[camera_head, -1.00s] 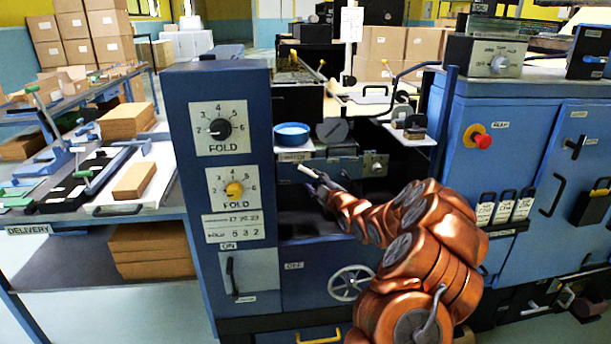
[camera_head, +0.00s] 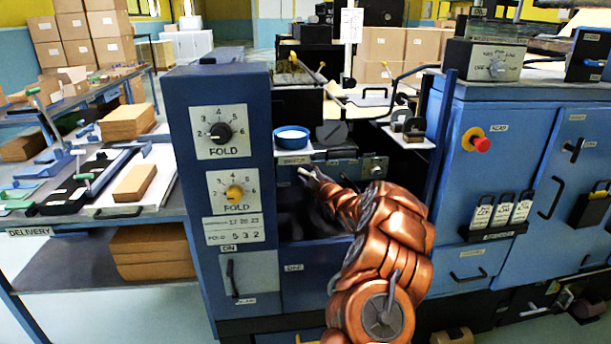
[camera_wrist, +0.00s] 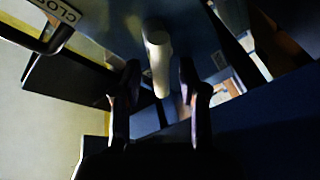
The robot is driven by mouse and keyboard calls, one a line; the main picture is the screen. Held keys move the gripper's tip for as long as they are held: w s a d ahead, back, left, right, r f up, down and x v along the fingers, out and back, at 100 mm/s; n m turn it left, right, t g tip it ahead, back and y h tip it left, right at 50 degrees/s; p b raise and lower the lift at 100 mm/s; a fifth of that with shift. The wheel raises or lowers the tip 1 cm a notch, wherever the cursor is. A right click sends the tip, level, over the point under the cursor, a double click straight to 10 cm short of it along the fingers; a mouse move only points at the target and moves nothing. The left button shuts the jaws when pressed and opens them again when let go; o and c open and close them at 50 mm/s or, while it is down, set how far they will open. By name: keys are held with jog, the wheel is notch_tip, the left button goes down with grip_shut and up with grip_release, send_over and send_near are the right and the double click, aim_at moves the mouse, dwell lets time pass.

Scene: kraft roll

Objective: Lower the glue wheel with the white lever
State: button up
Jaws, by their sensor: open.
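The white lever (camera_head: 304,172) sticks out from the front of the blue machine, below the blue dish; its inner end is hidden by my gripper. In the wrist view the lever (camera_wrist: 158,58) is a pale round-ended rod lying between my two dark fingers. My gripper (camera_wrist: 160,78) is open, with a finger on each side of the rod and visible gaps. In the head view my gripper (camera_head: 314,179) is small and dark at the lever. A dark round disc (camera_head: 332,132) sits above, right of the dish; I cannot tell whether it is the glue wheel.
The blue dish (camera_head: 291,137) stands on a ledge just above the lever. A blue panel with two FOLD dials (camera_head: 221,133) rises at the left. A red stop button (camera_head: 477,140) is on the cabinet at right. In the wrist view a dark handle (camera_wrist: 42,35) is at upper left.

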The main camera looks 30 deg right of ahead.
grip_shut()
dwell(0.4)
jog(key=shift+a, duration=0.15)
